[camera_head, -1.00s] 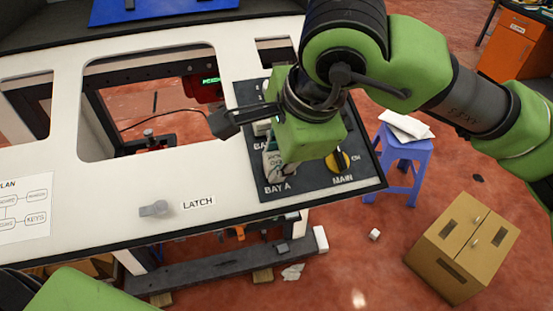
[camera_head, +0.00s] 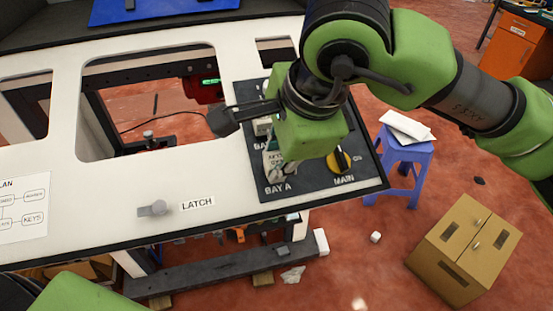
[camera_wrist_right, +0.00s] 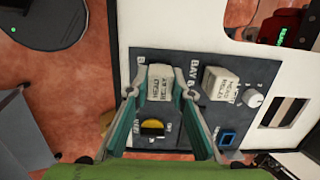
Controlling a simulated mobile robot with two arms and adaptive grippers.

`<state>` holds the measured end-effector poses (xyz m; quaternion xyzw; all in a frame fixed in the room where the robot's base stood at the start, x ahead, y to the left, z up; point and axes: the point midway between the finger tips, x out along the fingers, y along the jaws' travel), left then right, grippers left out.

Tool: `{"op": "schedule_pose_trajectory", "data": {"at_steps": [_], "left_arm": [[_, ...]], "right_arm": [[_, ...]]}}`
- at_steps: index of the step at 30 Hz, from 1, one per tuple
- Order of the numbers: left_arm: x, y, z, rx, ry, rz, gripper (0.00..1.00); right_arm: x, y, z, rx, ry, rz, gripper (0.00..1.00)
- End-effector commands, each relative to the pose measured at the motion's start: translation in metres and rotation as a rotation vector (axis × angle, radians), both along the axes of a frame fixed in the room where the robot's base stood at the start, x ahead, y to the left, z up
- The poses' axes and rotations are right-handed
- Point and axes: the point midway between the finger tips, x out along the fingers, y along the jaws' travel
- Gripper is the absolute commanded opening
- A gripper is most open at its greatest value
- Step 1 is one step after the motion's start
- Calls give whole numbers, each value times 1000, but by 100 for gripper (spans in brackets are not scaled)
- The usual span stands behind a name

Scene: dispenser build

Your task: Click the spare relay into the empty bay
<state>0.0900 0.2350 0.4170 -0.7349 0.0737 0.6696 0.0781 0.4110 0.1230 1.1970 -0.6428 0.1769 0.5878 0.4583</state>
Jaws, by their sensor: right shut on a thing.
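My right gripper (camera_wrist_right: 158,88) is shut on a white block-shaped relay (camera_wrist_right: 160,78) with printed text on its top. The relay is at BAY A of the dark panel (camera_wrist_right: 145,62). It also shows partly in the head view (camera_head: 272,164), below the green wrist of my right gripper (camera_head: 276,168). The gripper hides its base, so I cannot tell whether it is fully seated. A second white relay (camera_wrist_right: 221,84) stands in the neighbouring bay, apart from the gripper. My left gripper is out of view.
A yellow MAIN knob (camera_head: 338,161) sits right of BAY A. A grey knob (camera_wrist_right: 253,97) and blue square part (camera_wrist_right: 227,138) are also on the panel. A grey LATCH lever (camera_head: 154,208) is on the white worktop (camera_head: 110,220), which has a large opening.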

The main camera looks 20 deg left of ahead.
Motion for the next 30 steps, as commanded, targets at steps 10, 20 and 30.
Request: {"op": "schedule_pose_trajectory", "data": {"at_steps": [10,20,30], "left_arm": [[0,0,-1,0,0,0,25],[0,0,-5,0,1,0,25],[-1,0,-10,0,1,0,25]], "right_arm": [[0,0,0,0,0,0,2],[0,0,-1,0,1,0,2],[0,0,0,0,0,0,2]]}}
